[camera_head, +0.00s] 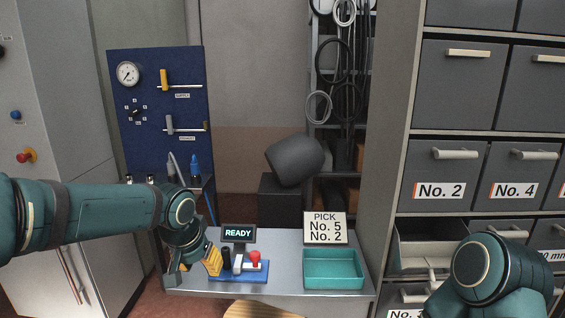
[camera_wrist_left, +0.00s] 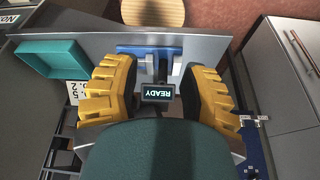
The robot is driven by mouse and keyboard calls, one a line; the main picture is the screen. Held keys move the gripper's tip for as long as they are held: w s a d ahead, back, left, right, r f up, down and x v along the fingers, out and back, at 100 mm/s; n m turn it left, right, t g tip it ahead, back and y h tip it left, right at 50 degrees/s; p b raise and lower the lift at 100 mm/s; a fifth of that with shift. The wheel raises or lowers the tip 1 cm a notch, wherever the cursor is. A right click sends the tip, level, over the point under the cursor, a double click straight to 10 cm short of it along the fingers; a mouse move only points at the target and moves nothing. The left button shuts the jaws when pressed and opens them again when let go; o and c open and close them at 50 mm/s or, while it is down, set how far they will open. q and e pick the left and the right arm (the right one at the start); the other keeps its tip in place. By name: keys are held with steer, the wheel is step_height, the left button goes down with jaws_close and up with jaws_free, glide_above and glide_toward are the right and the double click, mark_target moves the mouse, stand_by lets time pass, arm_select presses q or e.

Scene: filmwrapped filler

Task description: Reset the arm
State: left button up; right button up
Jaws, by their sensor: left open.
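My left arm comes in from the left in the head view. Its left gripper (camera_head: 200,266) is low over the left part of the grey bench (camera_head: 205,300), beside a blue fixture (camera_head: 240,277) with a black post, a grey block and a red knob. In the left wrist view the left gripper (camera_wrist_left: 158,85) is open, its two yellow ribbed fingers wide apart with nothing held between them. The blue fixture (camera_wrist_left: 135,49) shows beyond the fingers. My right arm shows only as a teal joint at lower right; its gripper is out of view.
A display reading READY (camera_head: 238,233) stands behind the fixture. A teal tray (camera_head: 333,281) sits empty at the bench's right. A sign (camera_head: 325,228) reads PICK No. 5, No. 2. A drawer (camera_head: 404,258) in the right cabinet stands open. A blue panel (camera_head: 155,95) rises behind the left arm.

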arm_select(q)
steer(key=s+d+f+g+h, duration=0.1)
steer(key=s+d+f, duration=0.15)
steer(key=f, duration=0.65)
steer(key=s+d+f+g+h, duration=0.1)
steer(key=d+f+h, duration=0.15)
steer(key=f, duration=0.75)
steer(key=s+d+f+n, duration=0.2)
steer(key=s+f+n, duration=0.1)
steer(key=s+f, duration=1.2)
steer(key=shift+s+d+f+n, duration=0.35)
steer(key=shift+s+n, duration=0.05)
steer(key=shift+s, duration=0.55)
